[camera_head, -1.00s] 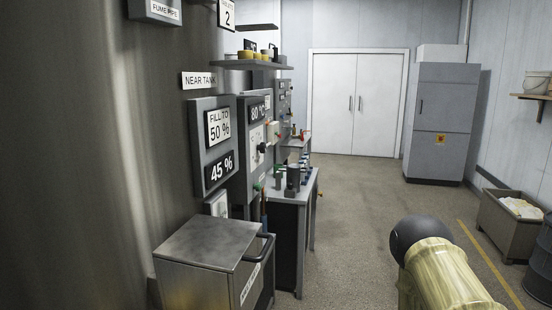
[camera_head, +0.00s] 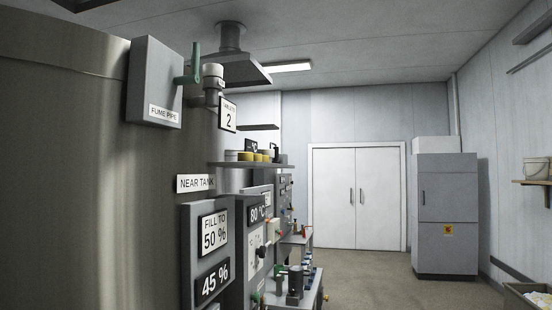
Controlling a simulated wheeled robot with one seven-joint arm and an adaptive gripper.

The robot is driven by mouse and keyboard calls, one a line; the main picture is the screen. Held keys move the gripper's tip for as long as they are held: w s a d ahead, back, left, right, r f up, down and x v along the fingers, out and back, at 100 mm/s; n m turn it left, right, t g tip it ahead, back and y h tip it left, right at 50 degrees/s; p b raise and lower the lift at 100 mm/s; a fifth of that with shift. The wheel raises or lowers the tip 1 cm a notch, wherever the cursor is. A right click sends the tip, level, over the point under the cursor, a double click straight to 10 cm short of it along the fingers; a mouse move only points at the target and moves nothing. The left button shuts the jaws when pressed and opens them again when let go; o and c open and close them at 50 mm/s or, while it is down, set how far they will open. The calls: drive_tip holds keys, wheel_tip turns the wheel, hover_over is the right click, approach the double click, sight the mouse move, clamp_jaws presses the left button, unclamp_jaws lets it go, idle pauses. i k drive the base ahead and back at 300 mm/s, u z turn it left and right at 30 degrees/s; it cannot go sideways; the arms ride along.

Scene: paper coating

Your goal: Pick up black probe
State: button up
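I cannot pick out the black probe for certain. Several small dark upright items stand on the narrow bench (camera_head: 308,294) beside the near tank (camera_head: 70,160), and the tallest is a dark cylinder (camera_head: 295,279). They are too small to tell apart. My gripper is not in view.
The near tank fills the left side. Panels reading "FILL TO 50 %" (camera_head: 214,232) and "45 %" (camera_head: 212,283) stand by it. A shelf (camera_head: 250,165) holds yellow-and-dark rolls or pots. A grey cabinet (camera_head: 445,215) and white double doors (camera_head: 357,197) stand at the back. Floor is clear before the doors.

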sight(276, 160)
drive_tip(key=z, duration=1.7)
drive_tip(key=i, duration=2.75)
drive_tip(key=u, duration=3)
